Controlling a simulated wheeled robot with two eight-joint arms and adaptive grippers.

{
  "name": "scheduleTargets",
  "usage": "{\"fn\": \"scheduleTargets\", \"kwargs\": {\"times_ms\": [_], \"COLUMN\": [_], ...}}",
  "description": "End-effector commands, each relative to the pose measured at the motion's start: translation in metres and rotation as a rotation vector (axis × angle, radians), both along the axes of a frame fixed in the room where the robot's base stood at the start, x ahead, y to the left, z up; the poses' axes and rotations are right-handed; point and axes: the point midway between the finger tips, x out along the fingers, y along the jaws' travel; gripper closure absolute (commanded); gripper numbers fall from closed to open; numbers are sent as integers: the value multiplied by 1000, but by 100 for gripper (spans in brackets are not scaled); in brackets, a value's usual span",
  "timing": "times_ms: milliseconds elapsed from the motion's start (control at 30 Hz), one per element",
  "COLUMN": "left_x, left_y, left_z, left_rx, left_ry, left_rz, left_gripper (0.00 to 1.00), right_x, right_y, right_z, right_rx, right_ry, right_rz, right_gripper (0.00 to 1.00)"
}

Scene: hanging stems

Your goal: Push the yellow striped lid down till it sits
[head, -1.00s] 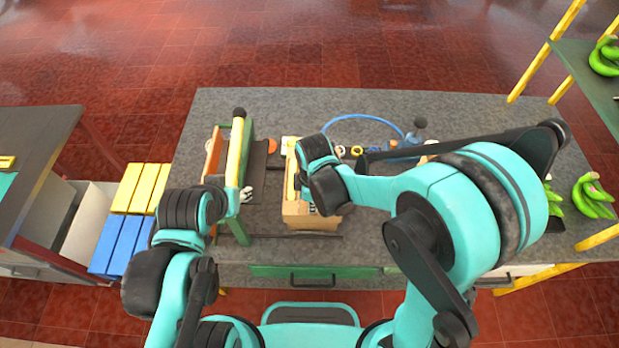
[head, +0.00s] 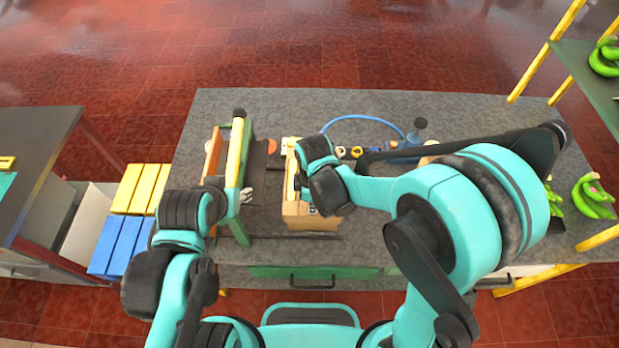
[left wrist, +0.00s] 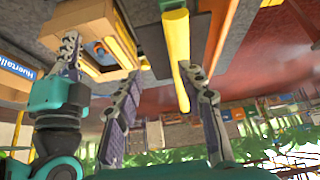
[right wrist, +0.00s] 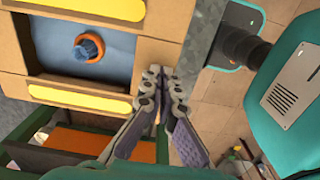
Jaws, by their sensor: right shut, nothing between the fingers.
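The tan box with the yellow striped lid (right wrist: 150,52) shows close up in the right wrist view. The yellow stripes flank an opening with blue and an orange ring inside. In the head view the box (head: 309,218) stands on the grey bench, partly hidden by my right arm. My right gripper (right wrist: 169,80) is shut and empty, its fingertips at the lid's edge; I cannot tell whether they touch it. It also shows beside the box in the left wrist view (left wrist: 72,45). My left gripper (left wrist: 162,82) is open, left of the box, with a yellow bar behind its fingers. Whether the lid sits level is unclear.
A green and orange frame with a yellow bar (head: 235,150) stands left of the box. A blue hose (head: 365,117) and small parts lie behind and to the right. Green bananas (head: 592,195) are at the far right. The back left of the bench is clear.

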Motion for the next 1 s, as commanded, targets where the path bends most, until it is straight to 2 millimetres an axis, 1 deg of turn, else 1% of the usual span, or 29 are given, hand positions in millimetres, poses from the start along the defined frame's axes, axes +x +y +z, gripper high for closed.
{"fn": "scheduleTargets", "kwargs": {"times_ms": [167, 1000], "left_x": [0, 0], "left_y": [0, 0], "left_z": [6, 60], "left_rx": [0, 0], "left_ry": [0, 0], "left_rz": [0, 0], "left_gripper": [60, 60], "right_x": [0, 0], "right_y": [0, 0], "right_z": [8, 84], "right_rx": [0, 0], "right_ry": [1, 0], "right_rz": [0, 0], "right_gripper": [100, 100]}}
